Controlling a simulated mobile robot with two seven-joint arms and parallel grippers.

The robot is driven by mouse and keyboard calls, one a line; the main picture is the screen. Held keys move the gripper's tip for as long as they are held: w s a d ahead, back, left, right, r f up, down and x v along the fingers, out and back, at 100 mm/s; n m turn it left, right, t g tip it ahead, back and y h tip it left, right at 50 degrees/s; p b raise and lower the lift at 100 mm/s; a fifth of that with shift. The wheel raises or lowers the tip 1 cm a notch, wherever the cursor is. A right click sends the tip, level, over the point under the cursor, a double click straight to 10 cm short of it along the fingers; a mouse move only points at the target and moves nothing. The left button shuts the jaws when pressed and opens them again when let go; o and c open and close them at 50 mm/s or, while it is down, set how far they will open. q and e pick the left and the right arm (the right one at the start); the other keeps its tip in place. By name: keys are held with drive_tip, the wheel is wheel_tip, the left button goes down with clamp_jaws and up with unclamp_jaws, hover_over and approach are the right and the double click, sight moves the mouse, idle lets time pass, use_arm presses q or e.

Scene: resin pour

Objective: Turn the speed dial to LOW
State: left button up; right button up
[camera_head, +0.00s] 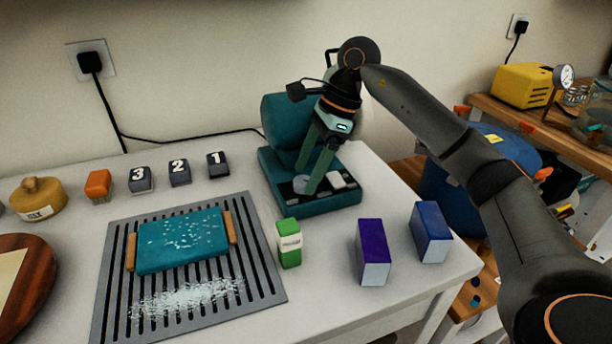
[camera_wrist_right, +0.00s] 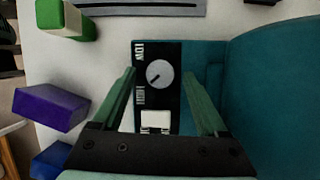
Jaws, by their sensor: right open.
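The speed dial (camera_wrist_right: 159,75) is a round grey knob on a black panel (camera_wrist_right: 172,48) of the teal machine (camera_head: 283,118). A short dark mark on the knob points to the lower left in the right wrist view. LOW is printed beside the dial's upper left; another label at its lower left is hard to read. The dial (camera_head: 301,184) is partly hidden by a finger in the head view. My right gripper (camera_head: 306,178) is open and points down over the panel. Its green fingers (camera_wrist_right: 159,75) stand on either side of the dial, with gaps. My left gripper is out of view.
A white switch (camera_wrist_right: 155,121) sits beside the dial.

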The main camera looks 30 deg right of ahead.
drive_tip(key=shift+a+f, duration=0.2)
drive_tip(key=shift+f, duration=0.3)
clamp_jaws()
idle(0.3)
